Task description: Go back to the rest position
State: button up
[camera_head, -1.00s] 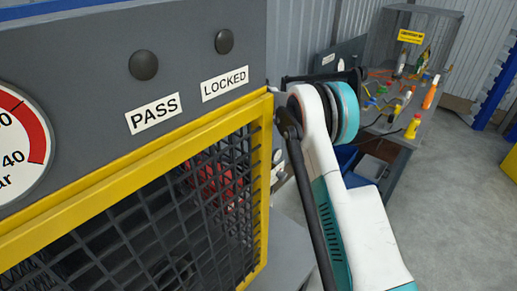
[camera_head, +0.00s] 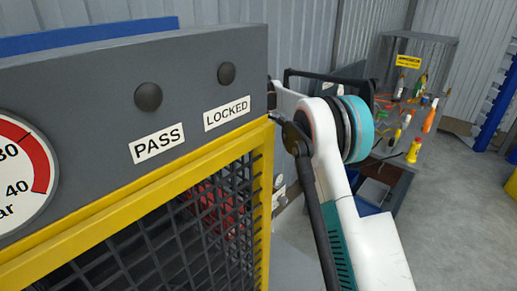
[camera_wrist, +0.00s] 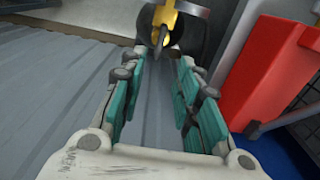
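In the wrist view my gripper (camera_wrist: 160,60) shows two fingers with teal pads set apart, and only grey ribbed surface shows in the gap between them. A yellow and black object (camera_wrist: 165,22) lies beyond the fingertips; I cannot tell what it is or whether the tips touch it. In the head view my white and teal arm runs up on the right of the cage, and my gripper is hidden there.
Left in the head view, a grey panel (camera_head: 60,95) with a gauge (camera_head: 22,172) and PASS and LOCKED labels tops a yellow-framed mesh cage (camera_head: 175,225). A cluttered workbench (camera_head: 400,155) stands behind my arm. Open floor (camera_head: 455,220) lies right. A red object (camera_wrist: 270,75) is beside my gripper.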

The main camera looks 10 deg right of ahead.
jog(key=s+r+m+t, duration=0.2)
jog(key=s+r, duration=0.6)
jog(key=s, duration=0.3)
jog(key=s+r+m+t, duration=0.1)
jog(key=s+r+m, duration=0.1)
jog(key=s+r, duration=0.75)
jog(key=s+f+m+t, duration=0.1)
jog(key=s+f, duration=0.2)
jog(key=s, duration=0.6)
jog(key=s+f+m+t, duration=0.1)
jog(key=s+f, duration=0.2)
jog(key=s, duration=0.6)
jog(key=s+f+m+t, duration=0.1)
jog(key=s+f+t, duration=0.1)
jog(key=s, duration=0.7)
jog(key=shift+a+f+b, duration=0.25)
jog(key=shift+f+b, duration=0.1)
jog(key=shift+f, duration=0.45)
jog(key=shift+s, duration=0.15)
